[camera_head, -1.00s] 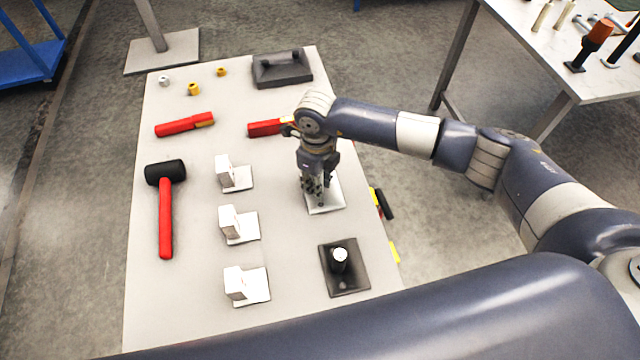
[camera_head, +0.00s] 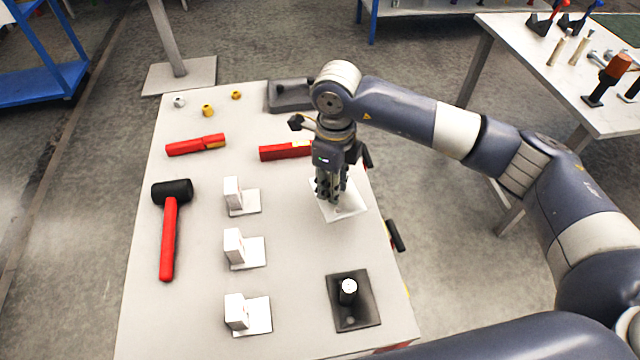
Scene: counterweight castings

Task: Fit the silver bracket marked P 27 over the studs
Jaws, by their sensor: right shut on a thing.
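My right gripper (camera_head: 332,196) points down at the right side of the table and is shut on a silver bracket (camera_head: 349,207). The bracket's flat plate shows below the fingers, turned at an angle; the fingers hide its upright part, and I cannot tell whether it touches the table. Three similar silver brackets, at the back (camera_head: 246,203), middle (camera_head: 250,254) and front (camera_head: 257,317), stand in a column to the left. No marking is readable. A dark block with studs (camera_head: 287,100) is at the back, partly hidden by my right arm. My left gripper is not in view.
A dark plate (camera_head: 367,312) with a white-topped black post (camera_head: 348,288) is at front right. A black-headed red mallet (camera_head: 169,220) lies left. Two red tools (camera_head: 195,145) (camera_head: 284,151) lie farther back. Small nuts (camera_head: 208,110) lie at the back left. The table's middle is partly clear.

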